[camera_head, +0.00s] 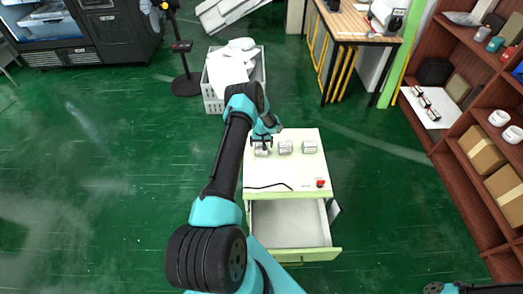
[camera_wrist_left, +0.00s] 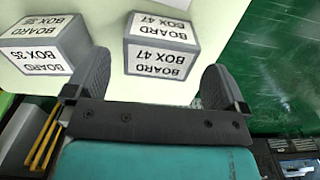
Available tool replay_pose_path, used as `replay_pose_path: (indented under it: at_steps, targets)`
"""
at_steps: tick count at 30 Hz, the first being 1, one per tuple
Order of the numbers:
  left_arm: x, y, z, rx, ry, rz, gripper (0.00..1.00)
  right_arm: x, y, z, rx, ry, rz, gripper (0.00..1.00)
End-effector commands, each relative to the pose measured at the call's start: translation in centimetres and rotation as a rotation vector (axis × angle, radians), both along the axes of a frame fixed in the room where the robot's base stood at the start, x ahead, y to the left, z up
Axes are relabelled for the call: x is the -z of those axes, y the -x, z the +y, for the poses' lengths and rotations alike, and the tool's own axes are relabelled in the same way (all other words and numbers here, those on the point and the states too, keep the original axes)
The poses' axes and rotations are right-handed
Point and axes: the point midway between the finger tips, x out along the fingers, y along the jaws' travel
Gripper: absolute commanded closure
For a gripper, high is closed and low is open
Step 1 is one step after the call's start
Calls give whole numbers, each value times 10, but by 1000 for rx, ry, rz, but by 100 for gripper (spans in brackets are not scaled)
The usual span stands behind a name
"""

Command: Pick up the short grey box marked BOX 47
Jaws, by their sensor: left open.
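The short grey box marked BOX 47 (camera_wrist_left: 158,60) has white labels on its top and side. It sits on the pale cabinet top, and it is the leftmost of the three small boxes in the head view (camera_head: 262,152). My left gripper (camera_head: 262,140) is over it, open. In the left wrist view the fingers (camera_wrist_left: 155,72) stand apart on either side of the box's near end, with a gap on each side. The box rests upright, its labels upside down in this view.
A box marked BOX 35 (camera_wrist_left: 48,48) stands beside it, the middle one in the head view (camera_head: 285,147). A third box (camera_head: 309,146) stands farther right. The cabinet (camera_head: 285,172) has a red button (camera_head: 320,183) and an open, empty drawer (camera_head: 290,225).

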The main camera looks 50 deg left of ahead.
Motion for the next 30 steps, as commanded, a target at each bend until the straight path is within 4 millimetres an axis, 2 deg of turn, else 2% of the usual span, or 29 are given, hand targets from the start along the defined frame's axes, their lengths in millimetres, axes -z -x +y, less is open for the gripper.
replay_pose_path:
  at_steps: [5,15,30]
  targets:
    - [9,0,0,0,0,0,0,0,0,0,0,0,0,57]
    - [48,0,0,-1,0,0,0,0,0,0,0,0,0,57]
    - [52,0,0,0,0,0,0,0,0,0,0,0,0,57]
